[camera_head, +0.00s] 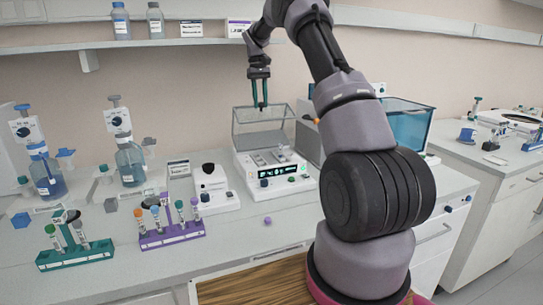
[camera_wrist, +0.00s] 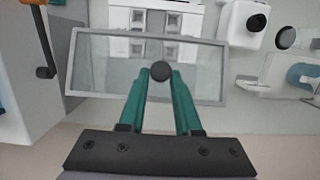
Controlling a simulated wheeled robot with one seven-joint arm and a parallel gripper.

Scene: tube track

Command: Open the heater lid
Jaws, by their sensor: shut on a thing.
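The heater (camera_head: 270,178) is a white device with a lit green display, standing at the back of the bench. Its lid (camera_head: 250,132) is a clear panel with a grey frame. The lid is raised behind the white blocks on the heater, which show uncovered in front of its lower edge. Its exact angle is hard to tell. In the wrist view the lid (camera_wrist: 105,75) spans the middle, with the heater blocks (camera_wrist: 160,18) beyond it. My gripper (camera_head: 260,104) points down at the lid's top, its green fingers shut on a dark round knob (camera_wrist: 161,72).
A white device (camera_head: 213,188) stands left of the heater. A purple tube rack (camera_head: 168,236) and a green tube rack (camera_head: 75,255) are at the front left. Blue-liquid bottles (camera_head: 130,163) stand behind them. A clear teal box (camera_head: 407,122) is right of the heater, partly behind my arm.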

